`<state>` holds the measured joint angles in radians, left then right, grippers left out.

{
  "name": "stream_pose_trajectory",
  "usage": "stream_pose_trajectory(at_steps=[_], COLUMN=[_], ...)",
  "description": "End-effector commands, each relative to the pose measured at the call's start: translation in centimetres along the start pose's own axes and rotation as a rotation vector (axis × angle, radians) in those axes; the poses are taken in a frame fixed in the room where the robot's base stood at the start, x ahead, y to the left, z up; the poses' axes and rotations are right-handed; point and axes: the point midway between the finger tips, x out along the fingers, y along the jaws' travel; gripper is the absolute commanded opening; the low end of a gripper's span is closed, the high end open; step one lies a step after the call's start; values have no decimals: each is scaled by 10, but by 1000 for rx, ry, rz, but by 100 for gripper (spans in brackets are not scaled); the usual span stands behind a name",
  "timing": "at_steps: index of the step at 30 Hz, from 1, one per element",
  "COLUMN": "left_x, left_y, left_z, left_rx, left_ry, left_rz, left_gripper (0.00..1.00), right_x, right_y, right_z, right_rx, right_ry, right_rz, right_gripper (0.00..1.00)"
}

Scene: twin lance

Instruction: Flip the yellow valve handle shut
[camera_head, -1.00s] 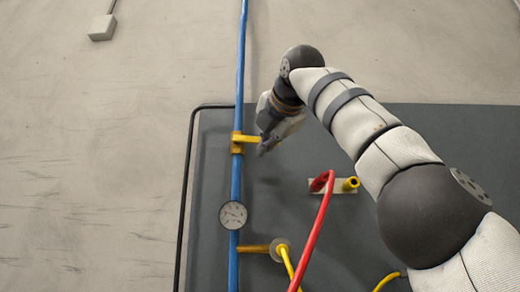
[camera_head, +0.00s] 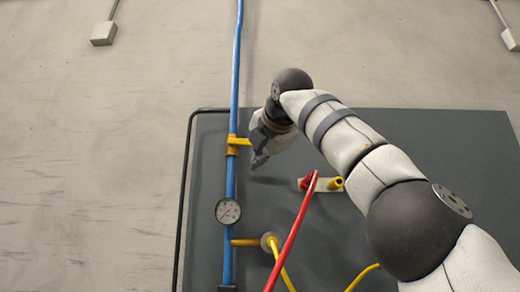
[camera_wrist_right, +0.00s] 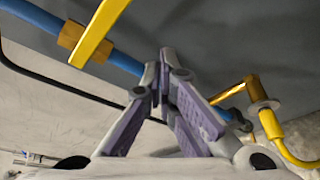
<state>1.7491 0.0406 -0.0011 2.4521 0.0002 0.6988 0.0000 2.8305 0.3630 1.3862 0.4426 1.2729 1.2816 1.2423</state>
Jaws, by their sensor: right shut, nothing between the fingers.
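The yellow valve handle (camera_head: 241,141) sticks out to the right from its yellow valve body (camera_head: 232,150) on the vertical blue pipe (camera_head: 232,180). In the right wrist view the handle (camera_wrist_right: 99,32) is a flat yellow bar crossing over the blue pipe (camera_wrist_right: 127,64). My right gripper (camera_head: 256,163) is just below and right of the handle's free end, its fingers pointing down-left. In the wrist view the gripper's fingertips (camera_wrist_right: 168,58) are together, with nothing between them, and look apart from the handle. My left gripper is not in view.
A round gauge (camera_head: 228,211) sits lower on the pipe. A yellow branch (camera_head: 246,242) below it joins a yellow hose. A red hose (camera_head: 292,240) rises to a fitting plate (camera_head: 320,184) right of my gripper. The dark panel (camera_head: 420,135) lies behind, with a black rail (camera_head: 184,190) at left.

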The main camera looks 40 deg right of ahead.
Motion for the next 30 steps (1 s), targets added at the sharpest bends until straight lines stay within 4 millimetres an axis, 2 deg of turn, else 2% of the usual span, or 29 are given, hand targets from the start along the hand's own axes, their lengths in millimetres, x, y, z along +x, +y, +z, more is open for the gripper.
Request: stream_pose_trajectory(at_steps=[1, 4, 6, 9, 12, 30], left_x=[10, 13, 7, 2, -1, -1], left_y=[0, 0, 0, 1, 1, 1], left_z=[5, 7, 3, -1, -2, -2], left_rx=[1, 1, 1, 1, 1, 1], left_ry=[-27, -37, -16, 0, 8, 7], left_rz=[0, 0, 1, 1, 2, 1], left_gripper=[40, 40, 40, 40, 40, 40], right_x=[-10, -36, -58, -78, -88, -91], right_y=[4, 10, 17, 22, 24, 24], right_z=[-6, -6, -3, -2, -4, -7], right_rx=[-8, -5, -2, 1, 2, 0], right_ry=[1, -1, -3, -6, -6, -4], right_rz=[6, 6, 12, 16, 15, 9], right_gripper=[0, 0, 0, 0, 0, 0])
